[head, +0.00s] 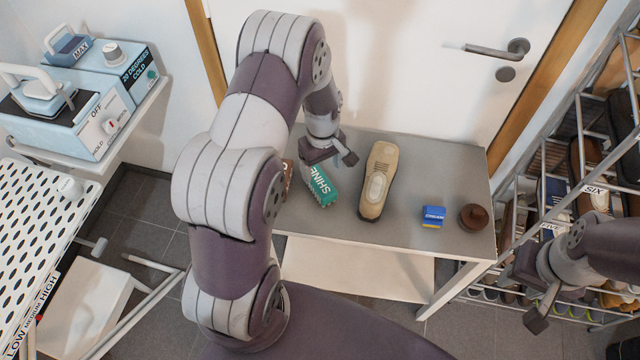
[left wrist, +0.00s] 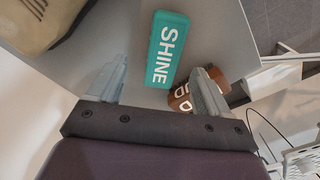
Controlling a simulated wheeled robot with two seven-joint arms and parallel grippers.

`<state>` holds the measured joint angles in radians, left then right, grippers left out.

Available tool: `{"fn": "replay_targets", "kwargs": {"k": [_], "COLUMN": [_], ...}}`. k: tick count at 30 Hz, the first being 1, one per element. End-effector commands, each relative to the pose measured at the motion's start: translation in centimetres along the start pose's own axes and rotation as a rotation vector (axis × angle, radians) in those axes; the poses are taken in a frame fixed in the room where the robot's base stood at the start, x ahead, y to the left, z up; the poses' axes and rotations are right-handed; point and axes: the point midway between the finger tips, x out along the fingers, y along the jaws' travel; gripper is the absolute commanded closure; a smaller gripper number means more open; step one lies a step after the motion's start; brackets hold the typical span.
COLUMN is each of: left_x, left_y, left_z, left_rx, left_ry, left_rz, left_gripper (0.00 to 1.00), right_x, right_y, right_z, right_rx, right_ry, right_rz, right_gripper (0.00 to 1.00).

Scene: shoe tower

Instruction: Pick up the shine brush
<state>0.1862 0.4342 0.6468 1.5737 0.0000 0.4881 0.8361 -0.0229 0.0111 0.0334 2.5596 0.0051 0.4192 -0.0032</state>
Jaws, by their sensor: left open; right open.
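The shine brush is a teal block (head: 321,186) with white SHINE lettering, lying on the grey table. It also shows in the left wrist view (left wrist: 167,50), beyond and between the fingers. My left gripper (head: 330,157) is open above the brush's far end, and in its wrist view the gripper (left wrist: 160,88) has nothing between its fingers. Whether it touches the brush cannot be told. My right gripper (head: 540,296) is open and empty at the right, off the table and near the shoe rack.
On the table (head: 425,170) stand a tan shoe (head: 378,180), a blue cream box (head: 433,216) and a brown round item (head: 473,217). A brown lettered container (left wrist: 181,98) sits close beside the brush, by one left finger. A shoe rack (head: 560,150) stands at the right.

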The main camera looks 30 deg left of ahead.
Motion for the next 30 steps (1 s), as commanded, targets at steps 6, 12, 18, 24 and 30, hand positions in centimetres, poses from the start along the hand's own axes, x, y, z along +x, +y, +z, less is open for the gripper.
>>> {"fn": "replay_targets", "kwargs": {"k": [6, 12, 18, 24, 30], "left_x": [2.9, 6.2, 6.6, 6.5, 6.5], "left_y": [-0.3, -0.4, -0.4, -0.4, -0.4], "left_z": [0.2, 0.2, 0.2, 0.2, 0.2], "left_rx": [0.001, 0.002, 0.002, 0.003, 0.003], "left_ry": [-0.002, 0.000, 0.001, 0.001, 0.002], "left_rz": [-0.002, 0.001, 0.003, 0.003, 0.003], "left_gripper": [0.21, 0.21, 0.21, 0.70, 0.86], "right_x": [-0.3, -0.5, -0.4, -0.4, -0.4], "right_y": [0.0, 0.0, 0.0, 0.0, 0.0], "right_z": [0.0, 0.0, 0.0, 0.0, 0.0], "right_rx": [0.000, 0.000, 0.000, 0.000, 0.000], "right_ry": [0.000, 0.000, 0.000, 0.000, 0.000], "right_rz": [0.000, 0.000, 0.000, 0.000, 0.000], "right_gripper": [0.57, 0.57, 0.57, 0.57, 0.57]}}
